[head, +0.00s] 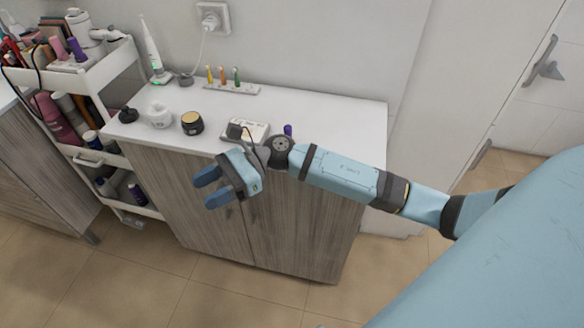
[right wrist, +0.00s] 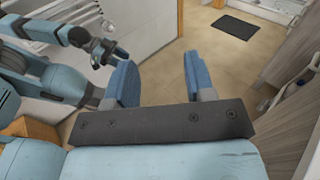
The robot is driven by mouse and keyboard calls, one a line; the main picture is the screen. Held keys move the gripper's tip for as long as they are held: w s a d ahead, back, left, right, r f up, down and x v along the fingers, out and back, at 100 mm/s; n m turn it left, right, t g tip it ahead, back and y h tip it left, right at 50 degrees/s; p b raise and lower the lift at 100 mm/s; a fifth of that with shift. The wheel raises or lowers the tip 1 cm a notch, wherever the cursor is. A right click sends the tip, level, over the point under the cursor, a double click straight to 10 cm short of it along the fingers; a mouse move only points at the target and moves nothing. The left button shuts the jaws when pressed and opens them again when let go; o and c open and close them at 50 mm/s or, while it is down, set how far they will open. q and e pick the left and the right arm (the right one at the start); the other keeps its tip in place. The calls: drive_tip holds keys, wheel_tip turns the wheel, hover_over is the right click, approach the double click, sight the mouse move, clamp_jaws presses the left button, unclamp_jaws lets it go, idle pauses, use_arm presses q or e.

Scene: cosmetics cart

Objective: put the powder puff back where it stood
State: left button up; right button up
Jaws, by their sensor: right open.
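I cannot pick out the powder puff for certain. Small items stand at the left of the white cabinet top (head: 330,112): a dark, low, rounded item (head: 128,115), a white rounded item (head: 158,116) and a dark jar with a gold-toned lid (head: 192,123). My right gripper (head: 207,188) is in front of the cabinet, below the level of its top, with its fingers pointing left. It is open, and nothing shows between its fingers in the right wrist view (right wrist: 160,78).
A white box-like item (head: 233,131) and a purple item (head: 288,130) are near the front edge, close to my right wrist. A rack with colored brushes (head: 232,88) and an electric toothbrush (head: 152,50) stand behind. A loaded cart (head: 120,62) is at left. The cabinet top's right side is clear.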

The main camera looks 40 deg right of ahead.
drive_tip(key=s+d+f+n+t+h, duration=0.4)
drive_tip(key=s+f+n+h, duration=0.3)
drive_tip(key=f+n, duration=0.3)
drive_tip(key=s+d+f+n+t+h, duration=0.4)
drive_tip(key=s+f+n+t+h, duration=0.2)
drive_tip(key=s+f+n, duration=0.3)
wheel_tip(320, 180, down, 5)
drive_tip(key=shift+s+r+n+h, duration=0.15)
drive_tip(key=shift+s+n+h, duration=0.05)
drive_tip(key=shift+n+h, duration=0.35)
